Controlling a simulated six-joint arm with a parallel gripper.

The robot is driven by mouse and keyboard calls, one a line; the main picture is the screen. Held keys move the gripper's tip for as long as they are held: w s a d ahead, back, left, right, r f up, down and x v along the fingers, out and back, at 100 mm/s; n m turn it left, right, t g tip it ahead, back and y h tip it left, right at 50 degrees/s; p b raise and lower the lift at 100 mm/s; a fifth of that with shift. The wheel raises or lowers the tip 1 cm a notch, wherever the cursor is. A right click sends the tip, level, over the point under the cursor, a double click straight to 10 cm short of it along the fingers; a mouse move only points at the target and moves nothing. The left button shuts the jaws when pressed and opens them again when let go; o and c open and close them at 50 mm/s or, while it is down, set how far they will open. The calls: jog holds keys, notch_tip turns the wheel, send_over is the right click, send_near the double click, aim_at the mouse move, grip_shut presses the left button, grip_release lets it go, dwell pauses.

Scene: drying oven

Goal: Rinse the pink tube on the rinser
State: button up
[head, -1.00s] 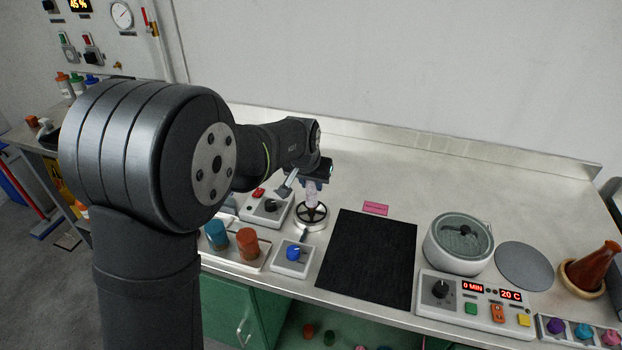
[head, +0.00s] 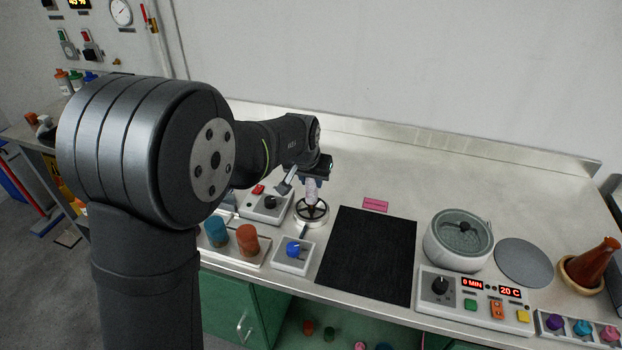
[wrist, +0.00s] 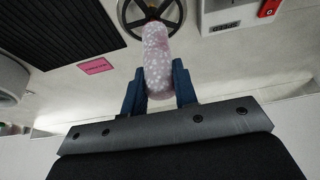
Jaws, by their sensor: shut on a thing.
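The pink tube (wrist: 162,58) is pale pink with light speckles, in the wrist view. My gripper (wrist: 160,85) has its blue fingers shut on the tube from both sides. In the head view the tube (head: 311,190) hangs below my gripper (head: 314,178), over the rinser (head: 312,221), a round ring with dark spokes. In the wrist view the tube's far end overlaps the rinser's spoked ring (wrist: 129,28). I cannot tell whether the tube touches it.
A control box with a red switch (head: 258,189) stands left of the rinser. A blue-knob box (head: 292,257), a tray with blue and orange tubes (head: 247,240) and a black mat (head: 368,255) lie nearby. A round bath (head: 459,242) stands right. The bench behind is clear.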

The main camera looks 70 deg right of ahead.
aim_at(310, 185)
jog(key=shift+f, duration=0.1)
jog(key=shift+f, duration=0.9)
jog(key=shift+f, duration=0.85)
dwell(2.7)
jog(key=shift+r, duration=2)
jog(key=shift+r, duration=0.1)
jog(key=shift+r, duration=1.3)
